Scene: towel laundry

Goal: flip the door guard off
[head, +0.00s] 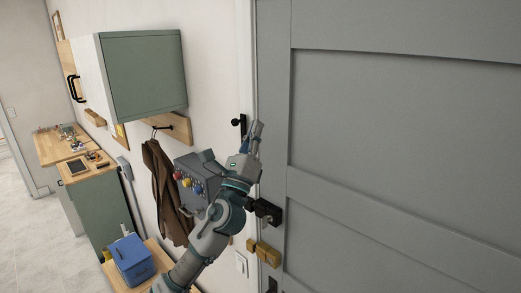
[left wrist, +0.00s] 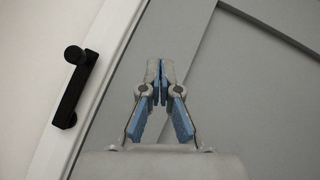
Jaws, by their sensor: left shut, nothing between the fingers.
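The black door guard (head: 239,125) is mounted on the pale wall or trim just left of the grey door (head: 400,120). In the left wrist view the guard (left wrist: 75,88) is a black bar with a round knob at its upper end, slanting on the white frame. My left gripper (head: 258,128) is raised in front of the door's left edge, just right of the guard. In the left wrist view its blue-padded fingers (left wrist: 160,68) are together, empty, over the grey door and apart from the guard. My right gripper does not show.
A black door handle (head: 268,211) sits below my gripper, partly beside my arm. Left are a grey box with coloured knobs (head: 200,178), a brown jacket (head: 165,190) on a hook, a green cabinet (head: 145,75) and a blue box (head: 131,261). The door panel right is clear.

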